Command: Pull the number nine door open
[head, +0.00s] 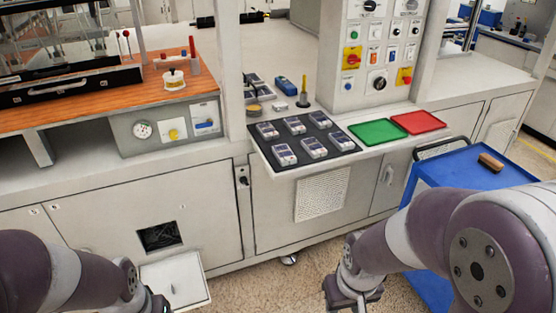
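The grey cabinet front carries several door panels with small number marks, too small to read, so I cannot tell which is number nine. One panel (98,228) at the left has a dark rectangular opening (160,237) with wiring inside. A pale flat panel (178,278) sticks out low below that opening. A door with a handle (388,176) is at the right. My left gripper (158,304) is at the bottom edge, beside the pale panel and mostly cut off; contact is unclear. My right gripper (352,292) is low over the floor, apart from the cabinet, its fingers unclear.
A blue cart (462,168) with a brown block (491,162) stands at the right, close to my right arm. A black mat (305,148) with several devices, a green tray (380,132) and a red tray (418,122) lie on the counter. Some speckled floor (260,295) between my arms is clear.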

